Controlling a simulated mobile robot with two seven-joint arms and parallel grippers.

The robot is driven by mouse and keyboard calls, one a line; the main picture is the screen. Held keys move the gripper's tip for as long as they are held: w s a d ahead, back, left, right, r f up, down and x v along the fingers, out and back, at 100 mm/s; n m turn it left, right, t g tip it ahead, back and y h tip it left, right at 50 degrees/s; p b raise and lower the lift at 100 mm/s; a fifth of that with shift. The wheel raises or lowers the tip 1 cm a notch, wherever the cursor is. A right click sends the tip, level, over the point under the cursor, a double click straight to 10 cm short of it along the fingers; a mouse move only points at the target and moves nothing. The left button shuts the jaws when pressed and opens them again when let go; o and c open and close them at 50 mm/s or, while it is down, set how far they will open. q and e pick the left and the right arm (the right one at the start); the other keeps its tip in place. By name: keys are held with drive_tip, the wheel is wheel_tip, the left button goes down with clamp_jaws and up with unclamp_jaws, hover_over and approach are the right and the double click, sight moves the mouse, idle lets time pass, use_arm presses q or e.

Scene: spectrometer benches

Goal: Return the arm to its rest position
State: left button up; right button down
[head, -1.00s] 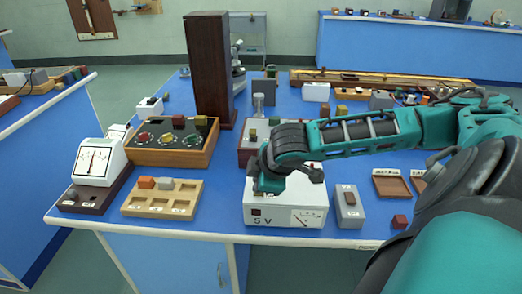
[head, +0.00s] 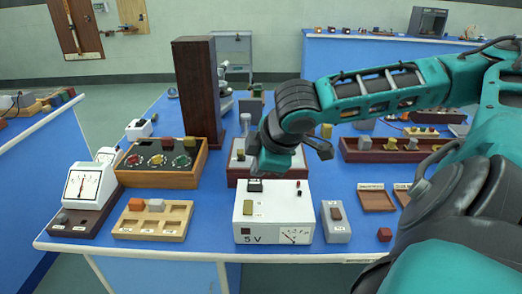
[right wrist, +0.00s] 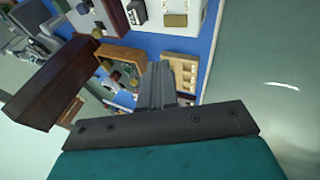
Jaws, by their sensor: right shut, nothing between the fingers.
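My right arm comes in from the right in the head view, teal and dark grey. Its right gripper (head: 258,170) hangs over the rear of the white 5 V box (head: 262,232), partly hidden by the wrist. In the right wrist view the gripper's grey fingers (right wrist: 157,85) are together with nothing between them. The box carries a dark switch block (head: 255,185), a small olive block (head: 247,207) and a dial on its front. My left gripper does not show.
Left of the box stand a wooden tray (head: 130,219), a wooden panel with knobs (head: 192,180) and a white meter (head: 92,182). A tall dark brown cabinet (head: 196,90) rises behind.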

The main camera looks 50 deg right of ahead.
drive_tip(key=shift+s+r, duration=0.2)
drive_tip(key=shift+r, duration=0.2)
drive_tip(key=w+a+f+m+t+y, duration=0.1)
drive_tip(key=w+a+f+t+y, duration=0.15)
drive_tip(key=a+f, duration=0.45)
drive_tip(key=w+a+f+t+y, duration=0.1)
drive_tip(key=w+a+f+y, duration=0.1)
drive_tip(key=a+f+y, duration=0.4)
drive_tip(key=s+a+f+m+h, duration=0.2)
drive_tip(key=s+f, duration=0.3)
drive_tip(key=f, duration=0.3)
drive_tip(key=s+a+f+m+t+h, duration=0.1)
drive_tip(key=s+a+f+m+h, duration=0.2)
drive_tip(key=f, duration=0.4)
drive_tip(key=shift+s+a+f+m, duration=0.4)
drive_tip(key=shift+s+a, duration=0.45)
drive_tip(key=shift+s, duration=0.35)
